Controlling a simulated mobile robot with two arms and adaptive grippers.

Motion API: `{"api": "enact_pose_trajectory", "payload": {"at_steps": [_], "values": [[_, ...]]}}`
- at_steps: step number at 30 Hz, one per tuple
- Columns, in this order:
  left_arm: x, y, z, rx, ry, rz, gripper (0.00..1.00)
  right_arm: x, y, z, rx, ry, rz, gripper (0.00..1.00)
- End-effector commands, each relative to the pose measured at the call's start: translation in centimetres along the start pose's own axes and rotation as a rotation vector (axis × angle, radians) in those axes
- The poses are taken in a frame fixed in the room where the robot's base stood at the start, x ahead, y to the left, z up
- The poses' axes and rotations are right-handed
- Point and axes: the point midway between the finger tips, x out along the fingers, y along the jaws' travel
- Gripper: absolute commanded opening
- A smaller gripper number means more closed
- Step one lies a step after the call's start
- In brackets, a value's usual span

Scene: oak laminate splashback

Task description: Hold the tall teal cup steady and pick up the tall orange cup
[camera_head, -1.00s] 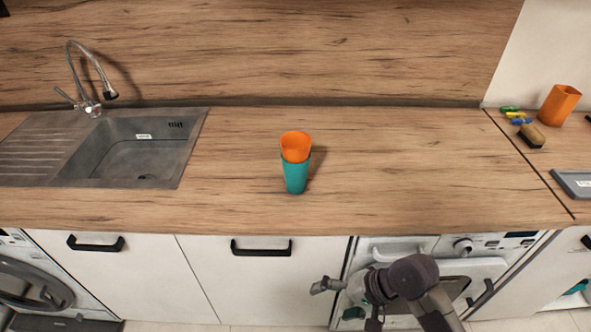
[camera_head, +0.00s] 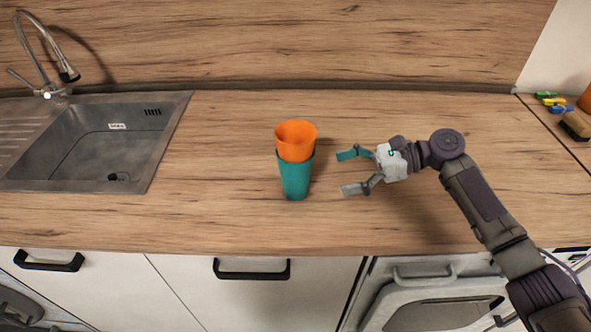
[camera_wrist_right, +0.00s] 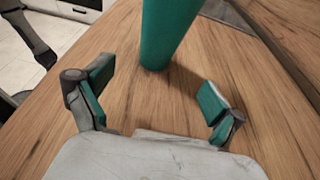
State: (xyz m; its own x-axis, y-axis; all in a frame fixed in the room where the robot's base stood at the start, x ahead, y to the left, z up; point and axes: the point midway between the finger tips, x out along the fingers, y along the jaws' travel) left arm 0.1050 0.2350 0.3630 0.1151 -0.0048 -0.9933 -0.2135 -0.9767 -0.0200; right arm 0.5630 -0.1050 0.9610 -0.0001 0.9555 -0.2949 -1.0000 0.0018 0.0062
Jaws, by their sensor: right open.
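The tall orange cup (camera_head: 296,137) sits nested in the tall teal cup (camera_head: 295,180), its upper part showing above the teal rim. The teal cup stands upright on the wooden counter. My right gripper (camera_head: 347,172) is open and empty, a short way right of the teal cup, with its fingers pointing at it. In the right wrist view the teal cup (camera_wrist_right: 165,35) stands ahead, beyond the open fingertips (camera_wrist_right: 155,82); its top and the orange cup are out of that view. My left gripper is not in the head view. A dark jointed arm part shows at the wrist view's left edge.
A grey sink (camera_head: 100,140) with a tap (camera_head: 45,60) is set in the counter at the left. Colored clips (camera_head: 552,101) and a brush (camera_head: 576,125) lie at the far right. The counter (camera_head: 220,200) around the cups is clear.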

Motion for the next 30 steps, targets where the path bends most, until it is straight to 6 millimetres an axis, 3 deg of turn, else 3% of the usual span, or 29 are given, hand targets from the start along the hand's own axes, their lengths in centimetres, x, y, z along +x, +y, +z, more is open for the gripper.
{"api": "enact_pose_trajectory", "payload": {"at_steps": [9, 13, 15, 21, 30], "values": [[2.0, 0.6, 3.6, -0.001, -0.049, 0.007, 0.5, 4.1, 0.0, -0.2, -0.004, -0.001, 0.003, 0.94], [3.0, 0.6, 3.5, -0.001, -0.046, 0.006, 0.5, 6.1, 0.1, -0.2, -0.005, 0.0, 0.002, 0.94], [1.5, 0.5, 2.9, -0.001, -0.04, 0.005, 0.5, 6.8, 0.1, 0.6, -0.001, -0.002, 0.004, 0.94], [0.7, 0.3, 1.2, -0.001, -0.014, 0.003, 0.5, 8.8, 0.1, 0.3, -0.002, -0.001, 0.002, 0.94], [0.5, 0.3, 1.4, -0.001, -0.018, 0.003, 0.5, 9.7, 0.1, 0.1, -0.003, 0.001, 0.001, 0.94]]}}
